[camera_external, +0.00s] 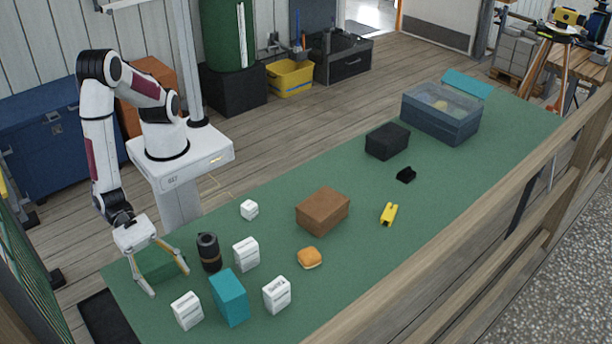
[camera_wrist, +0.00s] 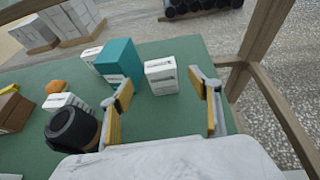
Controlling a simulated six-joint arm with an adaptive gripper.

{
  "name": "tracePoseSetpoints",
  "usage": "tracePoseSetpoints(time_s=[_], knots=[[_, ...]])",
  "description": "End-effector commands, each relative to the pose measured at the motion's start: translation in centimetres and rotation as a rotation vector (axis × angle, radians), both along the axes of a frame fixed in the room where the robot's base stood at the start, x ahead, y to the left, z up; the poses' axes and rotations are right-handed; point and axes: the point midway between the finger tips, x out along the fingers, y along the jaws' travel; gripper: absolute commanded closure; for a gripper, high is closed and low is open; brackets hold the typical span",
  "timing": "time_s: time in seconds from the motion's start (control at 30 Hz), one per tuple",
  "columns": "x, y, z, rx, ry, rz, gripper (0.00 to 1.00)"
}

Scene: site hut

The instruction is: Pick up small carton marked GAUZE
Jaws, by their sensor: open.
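Several small white cartons with printed labels stand on the green table; I cannot read which one says GAUZE. One carton (camera_external: 187,311) stands at the near left, and in the wrist view (camera_wrist: 160,78) it shows ahead, between the fingers and apart from them. A second (camera_external: 246,254) stands by a black cylinder, a third (camera_external: 276,295) right of a teal box, and a smaller white one (camera_external: 249,210) further back. My gripper (camera_external: 170,283) is open and empty above the table's left end; its two fingers also show in the wrist view (camera_wrist: 161,100).
The teal box (camera_external: 229,298) stands close beside the near-left carton. The black cylinder (camera_external: 209,252) is right of my gripper. An orange bun (camera_external: 309,258), brown box (camera_external: 322,211), yellow item (camera_external: 388,214) and black box (camera_external: 387,141) lie further right. A wooden rail (camera_external: 470,240) runs along the near side.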

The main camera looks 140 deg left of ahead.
Motion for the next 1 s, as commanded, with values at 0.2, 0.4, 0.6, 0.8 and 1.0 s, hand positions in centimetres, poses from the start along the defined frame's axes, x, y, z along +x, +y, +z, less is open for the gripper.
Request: tracePoseSetpoints(time_s=[0.2, 0.4, 0.6, 0.8, 1.0], knots=[[1.0, 0.1, -0.4, 0.0, 0.001, 0.001, 0.38], [2.3, 0.2, -1.0, 0.001, 0.001, 0.0, 0.38], [2.4, 0.2, -1.0, 0.001, 0.001, 0.0, 0.38], [2.5, 0.2, -1.1, 0.001, 0.001, 0.0, 0.38], [3.6, 0.4, -1.6, 0.001, 0.001, 0.001, 0.38]])
